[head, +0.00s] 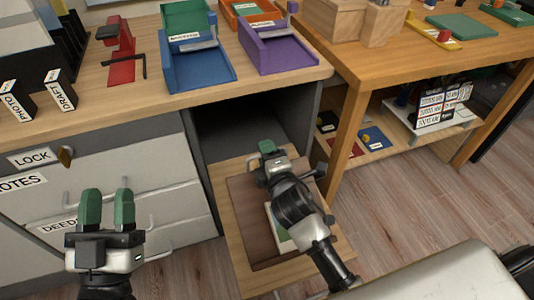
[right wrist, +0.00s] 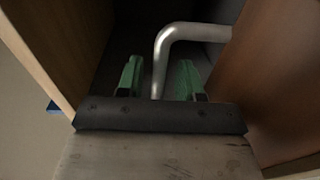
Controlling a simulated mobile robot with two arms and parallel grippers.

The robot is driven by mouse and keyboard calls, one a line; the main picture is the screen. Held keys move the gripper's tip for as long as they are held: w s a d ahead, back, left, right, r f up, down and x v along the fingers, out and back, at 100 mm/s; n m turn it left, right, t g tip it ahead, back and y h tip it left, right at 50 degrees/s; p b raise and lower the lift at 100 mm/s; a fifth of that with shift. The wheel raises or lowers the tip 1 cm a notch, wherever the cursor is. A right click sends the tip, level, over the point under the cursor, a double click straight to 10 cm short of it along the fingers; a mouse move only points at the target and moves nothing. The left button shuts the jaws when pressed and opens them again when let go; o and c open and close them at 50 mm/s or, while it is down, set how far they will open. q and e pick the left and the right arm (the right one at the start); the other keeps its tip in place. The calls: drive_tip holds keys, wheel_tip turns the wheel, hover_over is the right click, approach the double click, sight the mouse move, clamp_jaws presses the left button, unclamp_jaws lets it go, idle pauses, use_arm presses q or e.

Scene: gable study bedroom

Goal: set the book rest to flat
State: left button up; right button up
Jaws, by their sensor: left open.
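The book rest looks to be the dark brown board (head: 243,215) on the pulled-out wooden shelf (head: 230,243) under the desk. A paper or book with a green patch (head: 282,232) lies on it, partly hidden by my right arm. My right gripper (head: 268,156) is at the board's far edge. In the right wrist view its green fingers (right wrist: 160,82) stand apart on either side of a bent silver bar (right wrist: 182,34), with a brown panel (right wrist: 278,80) close on the right. I cannot tell the board's exact tilt. My left gripper (head: 108,205) is open and empty before the drawers.
The desk (head: 120,100) carries a blue tray (head: 197,68), a purple tray (head: 280,52) and a red stand (head: 121,68). Drawers with silver handles (head: 150,222) are at left. A second table (head: 450,55) with a low shelf stands at right. Wooden floor (head: 400,210) is open between.

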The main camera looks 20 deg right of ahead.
drive_tip(key=shift+c, duration=0.3)
clamp_jaws()
